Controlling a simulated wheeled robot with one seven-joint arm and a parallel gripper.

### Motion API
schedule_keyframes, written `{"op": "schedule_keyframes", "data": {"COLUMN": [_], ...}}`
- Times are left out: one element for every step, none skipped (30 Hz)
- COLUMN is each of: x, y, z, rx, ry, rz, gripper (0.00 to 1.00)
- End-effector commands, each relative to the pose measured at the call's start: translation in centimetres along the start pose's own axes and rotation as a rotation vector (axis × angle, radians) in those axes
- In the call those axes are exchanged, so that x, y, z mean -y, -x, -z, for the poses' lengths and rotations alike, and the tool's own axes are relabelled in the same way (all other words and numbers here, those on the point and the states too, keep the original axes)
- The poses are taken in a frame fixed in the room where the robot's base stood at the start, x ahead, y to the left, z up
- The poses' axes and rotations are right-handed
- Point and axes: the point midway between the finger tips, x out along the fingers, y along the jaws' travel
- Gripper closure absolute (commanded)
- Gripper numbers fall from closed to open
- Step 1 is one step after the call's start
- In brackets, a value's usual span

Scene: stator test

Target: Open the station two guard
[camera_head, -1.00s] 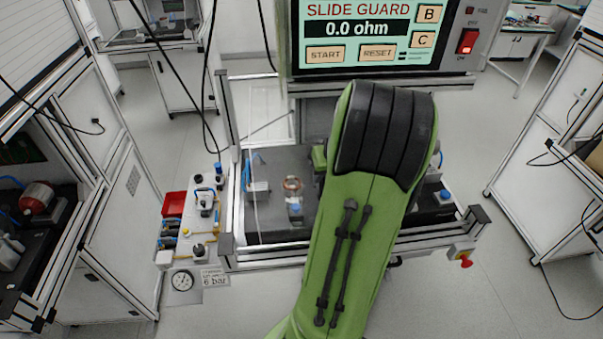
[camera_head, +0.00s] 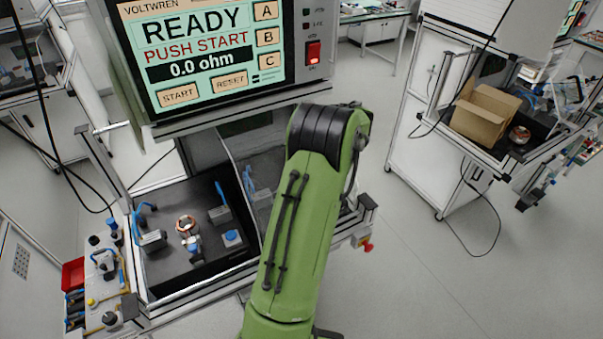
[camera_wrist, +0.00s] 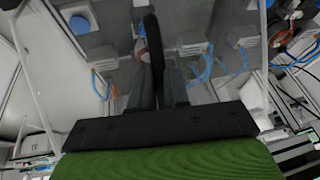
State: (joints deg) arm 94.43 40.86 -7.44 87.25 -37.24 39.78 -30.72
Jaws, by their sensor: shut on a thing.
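The station two guard (camera_head: 264,168) is a clear sliding pane at the front of the test station, below the screen. It stands toward the station's right side, leaving the left part of the dark bed (camera_head: 205,272) uncovered. The screen (camera_head: 205,55) reads READY, PUSH START, 0.0 ohm. A copper-wound stator (camera_head: 187,225) sits on the bed among blue-topped fixtures. In the wrist view, my gripper (camera_wrist: 160,82) is shut on the guard's dark upright handle (camera_wrist: 154,42). In the head view my green arm hides the gripper and handle.
A side panel with gauges and a red bin (camera_head: 73,273) stands left of the station. A red knob (camera_head: 367,247) is at its front right corner. Another bench with a cardboard box (camera_head: 484,113) stands at the right. The floor between is clear.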

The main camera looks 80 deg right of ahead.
Motion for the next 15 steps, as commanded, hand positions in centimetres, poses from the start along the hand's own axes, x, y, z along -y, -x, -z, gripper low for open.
{"op": "schedule_keyframes", "data": {"x": [-0.02, -0.04, -0.08, -0.12, -0.15, -0.19, -0.21, -0.23, -0.26, -0.27, -0.29, -0.31, -0.32, -0.34, -0.36], "y": [0.00, 0.00, 0.00, 0.00, 0.01, 0.02, 0.03, 0.04, 0.06, 0.07, 0.08, 0.09, 0.11, 0.12, 0.13], "z": [0.09, 0.09, 0.09, 0.08, 0.08, 0.08, 0.07, 0.07, 0.07, 0.07, 0.07, 0.07, 0.07, 0.07, 0.08], "rx": [-0.003, -0.003, -0.003, -0.003, -0.003, -0.003, -0.004, -0.004, -0.004, -0.004, -0.004, -0.004, -0.004, -0.004, -0.004], "ry": [0.001, 0.001, 0.001, 0.001, 0.001, 0.000, 0.000, 0.000, 0.000, 0.000, 0.000, -0.001, -0.001, -0.001, -0.001], "rz": [0.001, 0.001, 0.001, 0.000, 0.000, -0.001, -0.002, -0.002, -0.003, -0.004, -0.004, -0.005, -0.006, -0.006, -0.007], "gripper": [1.00, 1.00, 1.00, 1.00, 1.00, 1.00, 1.00, 1.00, 1.00, 1.00, 1.00, 1.00, 1.00, 1.00, 1.00]}}
